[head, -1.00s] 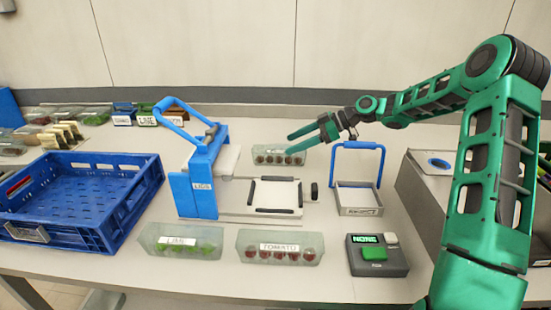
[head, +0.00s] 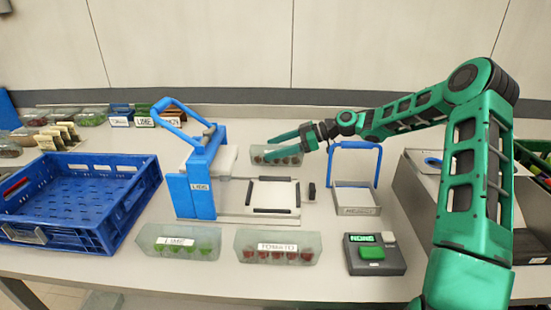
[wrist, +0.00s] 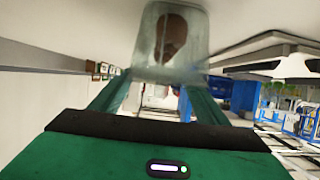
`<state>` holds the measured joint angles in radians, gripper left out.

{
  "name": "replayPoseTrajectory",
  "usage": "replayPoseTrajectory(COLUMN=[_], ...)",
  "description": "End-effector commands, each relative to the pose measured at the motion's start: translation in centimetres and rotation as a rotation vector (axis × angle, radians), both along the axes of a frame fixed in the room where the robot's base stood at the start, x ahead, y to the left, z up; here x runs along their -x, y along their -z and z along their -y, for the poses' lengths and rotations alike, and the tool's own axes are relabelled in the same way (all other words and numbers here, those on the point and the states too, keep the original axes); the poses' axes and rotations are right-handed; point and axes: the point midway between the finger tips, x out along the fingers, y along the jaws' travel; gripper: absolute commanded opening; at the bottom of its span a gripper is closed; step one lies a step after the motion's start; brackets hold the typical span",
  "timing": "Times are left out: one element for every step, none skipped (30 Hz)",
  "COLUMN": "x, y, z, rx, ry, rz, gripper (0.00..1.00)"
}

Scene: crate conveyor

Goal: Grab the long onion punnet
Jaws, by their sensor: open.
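A clear long punnet with reddish-brown round contents (head: 283,160) stands at the back middle of the table. Its label is too covered and small to read. In the wrist view the punnet (wrist: 149,48) shows end-on, upright, with a brown onion-like shape inside. My gripper (head: 283,138) is open, with its fingers pointing left over the punnet in the head view and hiding part of its top. In the wrist view the fingers of my gripper (wrist: 160,88) are spread, with the punnet's end at their tips. I cannot tell whether they touch it.
A blue-handled sealing machine (head: 195,190) stands left of the punnet, and a blue-handled frame (head: 357,199) right of it. A lime punnet (head: 178,243), a tomato punnet (head: 278,247) and a button box (head: 375,255) line the front. A blue crate (head: 130,215) is at left.

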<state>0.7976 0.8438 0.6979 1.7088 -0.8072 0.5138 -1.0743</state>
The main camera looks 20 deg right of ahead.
Motion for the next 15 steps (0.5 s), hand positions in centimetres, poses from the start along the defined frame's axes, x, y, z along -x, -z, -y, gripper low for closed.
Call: replayPoseTrajectory(x=[-0.2,-0.4,-0.6,-0.7,-0.8,-0.9,-1.0,-1.1,-1.1,-1.2,-1.2,-1.2,-1.2,-1.2,-1.2], y=[0.4,0.6,0.8,1.0,1.1,1.3,1.4,1.5,1.6,1.6,1.6,1.6,1.6,1.6,1.6], z=[-0.6,-1.0,-1.5,-2.0,-2.3,-2.7,-2.9,-3.0,-3.2,-3.2,-3.2,-3.2,-3.2,-3.2,-3.2], rx=[-0.001,-0.002,-0.002,-0.001,-0.002,-0.001,-0.001,-0.001,0.0,0.0,0.0,0.0,0.0,0.0,0.0], ry=[-0.001,-0.001,-0.001,-0.001,-0.002,-0.001,-0.001,-0.001,0.0,0.001,0.001,0.001,0.001,0.001,0.001], rz=[-0.001,-0.001,-0.001,-0.001,-0.002,-0.001,-0.001,-0.001,-0.001,-0.001,-0.001,-0.001,-0.001,-0.001,-0.001], gripper=[0.69,0.69,0.69,0.69,0.69,0.69,0.69,0.69,0.69,0.69,0.69,0.69,0.69,0.69,0.66])
